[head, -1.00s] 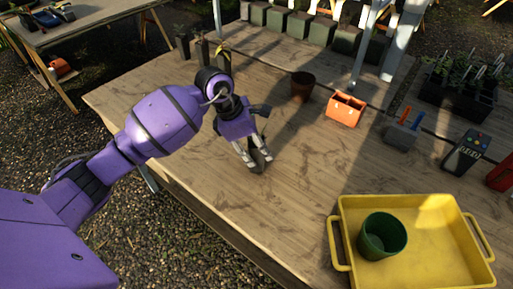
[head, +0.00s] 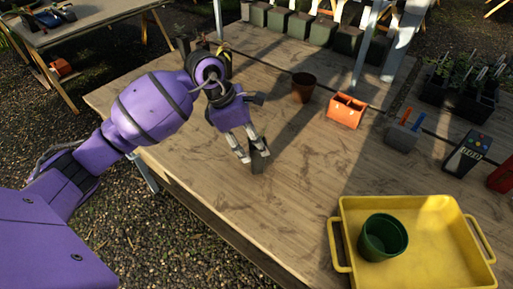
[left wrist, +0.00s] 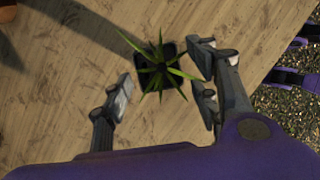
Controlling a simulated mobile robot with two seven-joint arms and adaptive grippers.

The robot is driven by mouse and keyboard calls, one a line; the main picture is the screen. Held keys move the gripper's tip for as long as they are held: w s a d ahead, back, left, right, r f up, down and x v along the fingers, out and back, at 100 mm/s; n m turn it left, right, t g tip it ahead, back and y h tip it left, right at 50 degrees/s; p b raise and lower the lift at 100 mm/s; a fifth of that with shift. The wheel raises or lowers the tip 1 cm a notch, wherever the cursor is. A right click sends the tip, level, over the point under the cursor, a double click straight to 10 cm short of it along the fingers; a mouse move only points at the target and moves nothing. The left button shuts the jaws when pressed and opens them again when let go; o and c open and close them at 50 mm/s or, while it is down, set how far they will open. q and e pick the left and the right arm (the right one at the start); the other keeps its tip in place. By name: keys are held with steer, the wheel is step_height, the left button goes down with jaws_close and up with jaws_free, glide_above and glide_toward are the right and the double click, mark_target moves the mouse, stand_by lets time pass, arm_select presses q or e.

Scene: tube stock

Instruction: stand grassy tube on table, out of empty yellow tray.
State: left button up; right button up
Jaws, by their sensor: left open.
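The grassy tube is a small dark square pot with spiky green leaves (left wrist: 158,72), seen from above in the left wrist view. In the head view its dark body (head: 258,165) stands upright on the wooden table, outside the tray. My left gripper (head: 251,153) is open, with its fingers just above and beside the tube. In the left wrist view the fingers (left wrist: 165,92) lie on either side of the plant, the right ones closer to it. The yellow tray (head: 433,270) is at the lower right and holds a dark green round pot (head: 383,238). My right gripper is out of view.
A brown pot (head: 303,87), an orange carrier (head: 346,110), a grey block with coloured handles (head: 403,133) and a dark device with buttons (head: 468,152) stand on the right. Dark tubes are at the back left corner. The table between gripper and tray is clear.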

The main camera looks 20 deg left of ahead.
arm_select(q)
steer(key=v, duration=0.8)
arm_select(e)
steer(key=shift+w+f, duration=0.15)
